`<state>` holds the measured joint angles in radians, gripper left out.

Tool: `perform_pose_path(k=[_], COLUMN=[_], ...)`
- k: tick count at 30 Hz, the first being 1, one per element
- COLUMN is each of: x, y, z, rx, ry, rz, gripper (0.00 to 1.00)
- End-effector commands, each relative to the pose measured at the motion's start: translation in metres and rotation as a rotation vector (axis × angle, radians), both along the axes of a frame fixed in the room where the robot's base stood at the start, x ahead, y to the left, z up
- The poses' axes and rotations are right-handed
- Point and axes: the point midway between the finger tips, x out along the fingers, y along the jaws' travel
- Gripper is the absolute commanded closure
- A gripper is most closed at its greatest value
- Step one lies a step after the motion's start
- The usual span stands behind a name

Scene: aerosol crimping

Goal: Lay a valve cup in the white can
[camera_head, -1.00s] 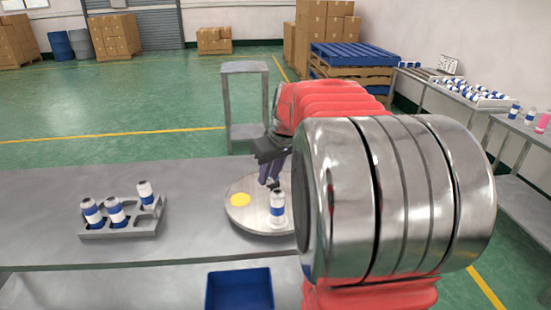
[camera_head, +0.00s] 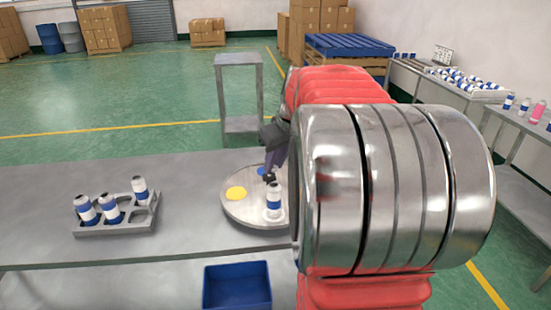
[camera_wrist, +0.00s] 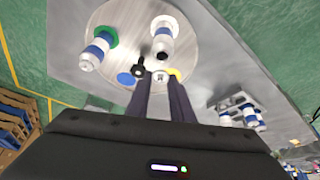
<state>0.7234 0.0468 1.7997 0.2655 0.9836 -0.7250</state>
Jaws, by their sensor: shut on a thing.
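A turntable (camera_head: 237,212) on the table carries coloured spots. The can on its white spot (camera_wrist: 162,40), white with a blue band, stands at the turntable's front in the head view (camera_head: 273,203). A similar can (camera_wrist: 96,50) stands on a green spot; my arm hides it in the head view. My gripper (camera_wrist: 158,77) is shut on a small pale round piece with a dark centre, seemingly a valve cup (camera_wrist: 160,75). In the head view the fingers (camera_head: 268,176) hang just behind and above the front can, apart from it as far as I can tell.
The blue spot (camera_wrist: 125,79) and yellow spot (camera_head: 236,193) are bare. A grey rack (camera_head: 120,227) with several cans stands on the table at left. A blue bin (camera_head: 237,285) is below the front edge. The table between rack and turntable is clear.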

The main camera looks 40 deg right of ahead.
Motion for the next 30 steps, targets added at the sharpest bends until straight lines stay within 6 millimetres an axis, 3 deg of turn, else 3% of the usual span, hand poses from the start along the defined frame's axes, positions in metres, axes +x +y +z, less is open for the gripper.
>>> perform_pose_path(k=[16,30], x=[-0.001,-0.001], y=[0.000,-0.001], z=[-0.038,-0.043], rx=[0.001,0.000], ry=[0.002,0.000], rz=[-0.002,-0.002], gripper=[1.00,1.00])
